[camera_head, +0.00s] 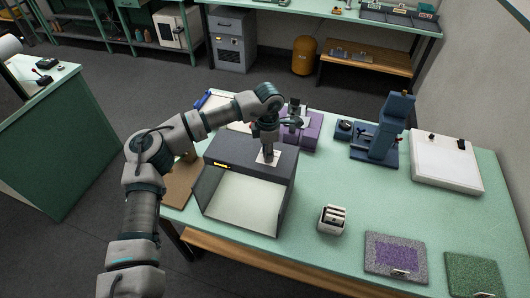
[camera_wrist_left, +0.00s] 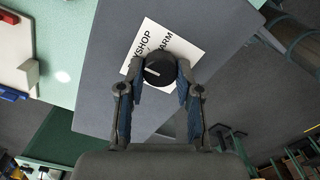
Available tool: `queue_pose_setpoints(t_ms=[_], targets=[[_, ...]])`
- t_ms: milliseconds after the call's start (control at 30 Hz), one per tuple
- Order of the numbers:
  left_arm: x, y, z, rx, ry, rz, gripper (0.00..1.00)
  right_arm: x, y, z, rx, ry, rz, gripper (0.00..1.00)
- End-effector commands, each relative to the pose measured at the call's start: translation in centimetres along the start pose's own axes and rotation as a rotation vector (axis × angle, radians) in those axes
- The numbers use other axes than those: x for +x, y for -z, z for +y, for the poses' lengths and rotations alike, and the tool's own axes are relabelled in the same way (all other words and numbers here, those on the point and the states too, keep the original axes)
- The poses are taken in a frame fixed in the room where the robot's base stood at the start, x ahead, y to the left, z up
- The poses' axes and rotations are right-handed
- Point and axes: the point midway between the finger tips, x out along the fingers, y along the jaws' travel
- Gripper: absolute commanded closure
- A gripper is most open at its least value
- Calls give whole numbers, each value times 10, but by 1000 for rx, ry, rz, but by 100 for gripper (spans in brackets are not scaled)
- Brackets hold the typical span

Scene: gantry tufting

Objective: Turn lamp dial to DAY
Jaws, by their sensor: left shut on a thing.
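The lamp dial (camera_wrist_left: 160,68) is a round black knob with a white pointer line, on a white label card (camera_wrist_left: 186,46) in the left wrist view. The card sits on top of the grey lamp box (camera_head: 224,150), which has an open, lit front. My left gripper (camera_head: 267,153) reaches down onto the card in the head view. In the left wrist view its fingers (camera_wrist_left: 158,72) are shut on the dial, one on each side. My right gripper is not in view.
A purple device (camera_head: 312,138) stands just behind the box. A blue press (camera_head: 378,145) and a white panel (camera_head: 445,165) are to the right. A small white block (camera_head: 332,219) and two carpet samples (camera_head: 384,270) (camera_head: 470,277) lie nearer. Green tabletop (camera_head: 360,200) is clear between them.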

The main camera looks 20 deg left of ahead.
Motion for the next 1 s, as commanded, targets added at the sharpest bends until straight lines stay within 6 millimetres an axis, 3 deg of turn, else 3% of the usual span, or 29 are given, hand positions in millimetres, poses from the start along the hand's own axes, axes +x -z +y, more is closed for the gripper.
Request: queue_pose_setpoints(t_ms=[500,1000], targets=[[-1,-4,1,-358,-2,-12,100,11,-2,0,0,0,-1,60],[-3,-2,3,-444,-5,-16,100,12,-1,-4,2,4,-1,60]])
